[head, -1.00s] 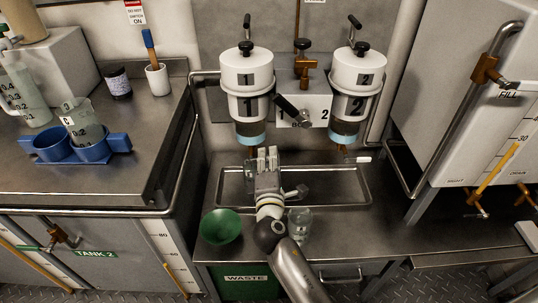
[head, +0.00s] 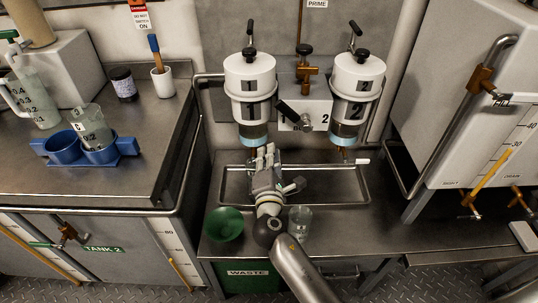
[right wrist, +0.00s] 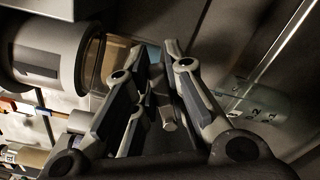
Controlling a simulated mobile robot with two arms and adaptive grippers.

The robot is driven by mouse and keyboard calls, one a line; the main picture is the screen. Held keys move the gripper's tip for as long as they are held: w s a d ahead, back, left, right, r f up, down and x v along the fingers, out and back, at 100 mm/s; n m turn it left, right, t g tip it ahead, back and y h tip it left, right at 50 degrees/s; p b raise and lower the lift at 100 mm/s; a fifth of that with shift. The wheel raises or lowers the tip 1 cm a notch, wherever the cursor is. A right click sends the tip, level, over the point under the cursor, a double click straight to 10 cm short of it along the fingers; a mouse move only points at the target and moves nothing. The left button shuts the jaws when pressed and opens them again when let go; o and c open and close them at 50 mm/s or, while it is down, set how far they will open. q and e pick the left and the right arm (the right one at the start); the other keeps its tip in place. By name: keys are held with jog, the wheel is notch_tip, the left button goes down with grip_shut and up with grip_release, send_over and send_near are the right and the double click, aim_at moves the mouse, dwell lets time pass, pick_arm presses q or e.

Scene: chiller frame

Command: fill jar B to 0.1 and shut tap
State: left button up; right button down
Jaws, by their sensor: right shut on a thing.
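My right gripper (head: 266,154) is under dispenser 1 (head: 250,75), over the metal tray. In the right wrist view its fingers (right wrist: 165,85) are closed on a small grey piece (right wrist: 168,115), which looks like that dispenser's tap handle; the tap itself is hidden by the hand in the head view. A clear jar (head: 300,222) stands upright on the counter, right of my right wrist; its letter is too small to read. A clear marked jar (right wrist: 255,100) also shows right of the fingers in the right wrist view; I cannot tell if it is the same one. My left gripper is out of view.
Dispenser 2 (head: 357,80) hangs right of dispenser 1. The tray (head: 340,190) lies below both. A green bowl (head: 223,224) is left of my right arm. A blue holder (head: 62,150) with a marked jar C (head: 92,125) and a pitcher (head: 35,103) stand on the left bench.

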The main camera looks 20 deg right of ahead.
jog(key=shift+f, duration=0.1)
jog(key=c, duration=1.4)
grip_release()
jog(key=shift+c, duration=0.2)
jog(key=v, duration=1.2)
